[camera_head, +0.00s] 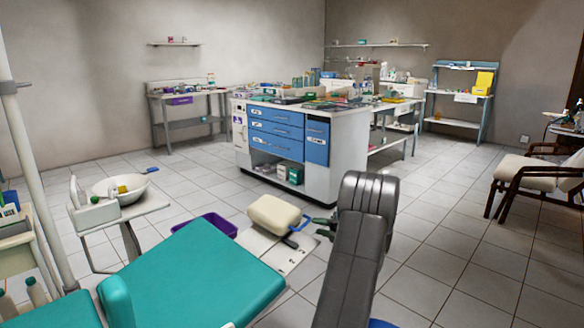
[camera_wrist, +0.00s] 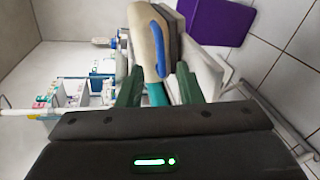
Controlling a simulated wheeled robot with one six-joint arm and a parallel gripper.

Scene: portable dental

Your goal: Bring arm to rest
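My arm (camera_head: 355,240) rises dark grey in the front middle of the head view. My gripper (camera_wrist: 160,86) shows two dark green fingers standing apart in the wrist view. A teal piece shows between the fingers, and I cannot tell whether it lies behind them. In the head view the fingers are small, beside the arm. Beyond them is a beige padded block (camera_head: 276,215) with a blue strip; it also shows in the wrist view (camera_wrist: 146,32). I cannot tell whether the fingers touch it.
A teal padded surface (camera_head: 200,275) fills the front left. A purple bin (camera_head: 216,223) stands behind it, also in the wrist view (camera_wrist: 222,18). A small stand with a white basin (camera_head: 122,186) is at left. A blue-drawer cabinet (camera_head: 276,132) stands behind. Tiled floor is clear at right, before a chair (camera_head: 540,174).

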